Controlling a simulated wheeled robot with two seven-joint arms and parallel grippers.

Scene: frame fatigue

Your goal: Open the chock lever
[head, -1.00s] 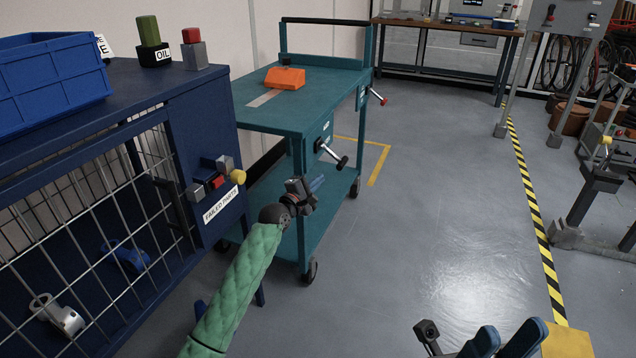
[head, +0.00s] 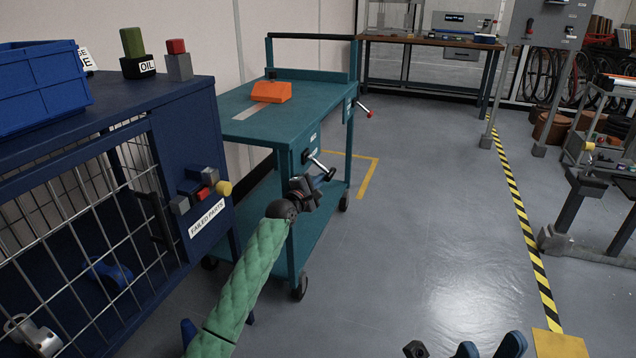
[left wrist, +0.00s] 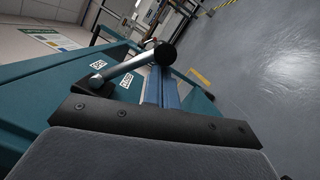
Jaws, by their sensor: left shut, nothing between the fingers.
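A lever with a metal rod and black knob (head: 330,174) sticks out from the front of the teal cart (head: 252,126). In the left wrist view the knob (left wrist: 164,54) and rod lie just beyond and beside my blue fingers.
A second lever with a red tip (head: 365,112) is on the cart's right side. An orange block (head: 271,92) lies on the cart top. A blue caged cabinet (head: 190,117) with a yellow knob (head: 224,188) stands close on the left.

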